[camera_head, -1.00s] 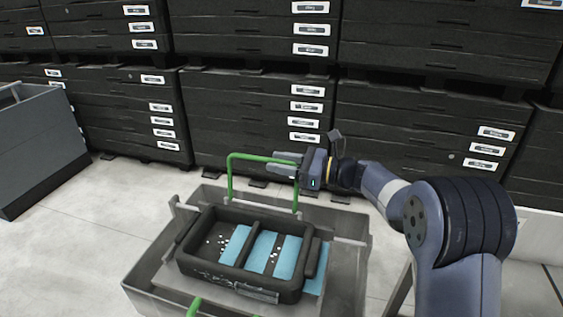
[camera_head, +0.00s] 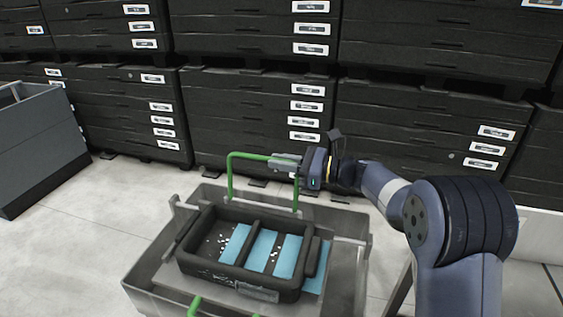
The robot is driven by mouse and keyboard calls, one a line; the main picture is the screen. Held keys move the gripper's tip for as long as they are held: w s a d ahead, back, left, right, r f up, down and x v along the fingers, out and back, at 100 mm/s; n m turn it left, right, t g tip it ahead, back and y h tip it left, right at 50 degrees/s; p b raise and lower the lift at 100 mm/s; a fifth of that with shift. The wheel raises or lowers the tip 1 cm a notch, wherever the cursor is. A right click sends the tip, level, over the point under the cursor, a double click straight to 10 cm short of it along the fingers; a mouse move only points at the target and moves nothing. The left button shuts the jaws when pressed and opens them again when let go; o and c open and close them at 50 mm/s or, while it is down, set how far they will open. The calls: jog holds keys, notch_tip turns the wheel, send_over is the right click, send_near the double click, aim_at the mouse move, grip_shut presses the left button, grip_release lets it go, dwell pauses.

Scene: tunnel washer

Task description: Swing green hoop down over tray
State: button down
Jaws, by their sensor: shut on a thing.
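The green hoop (camera_head: 231,174) stands upright at the far side of the grey metal washer frame. My gripper (camera_head: 284,163) is shut on the right part of the hoop's top bar. The black tray (camera_head: 186,262) sits in the frame, nearer than the hoop, with blue strips and small white bits inside. The hoop is clear of the tray. A second green hoop (camera_head: 195,305) shows partly at the near side, cut off by the lower picture edge.
The grey washer frame (camera_head: 146,296) surrounds the tray. Stacked black crates (camera_head: 250,115) with white labels fill the back. A grey bin (camera_head: 35,150) stands at the left. Pale floor (camera_head: 100,215) lies free between bin and frame.

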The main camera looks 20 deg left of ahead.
jog(key=s+f+n+b, duration=0.3)
jog(key=s+n+b, duration=0.4)
jog(key=b, duration=0.5)
jog(key=s+d+f+n+b, duration=0.1)
jog(key=s+f+n+b, duration=0.2)
jog(key=b, duration=0.9)
jog(key=s+n, duration=0.3)
jog(key=shift+s+d+f+n, duration=0.25)
jog(key=shift+s+d+n, duration=0.05)
jog(key=shift+s+n, duration=0.1)
jog(key=c, duration=1.5)
grip_release()
jog(key=shift+o, duration=0.2)
jog(key=d, duration=0.3)
jog(key=w+d, duration=0.1)
jog(key=d, duration=0.6)
jog(key=shift+w+d+p, duration=0.15)
jog(key=shift+d+p, duration=0.25)
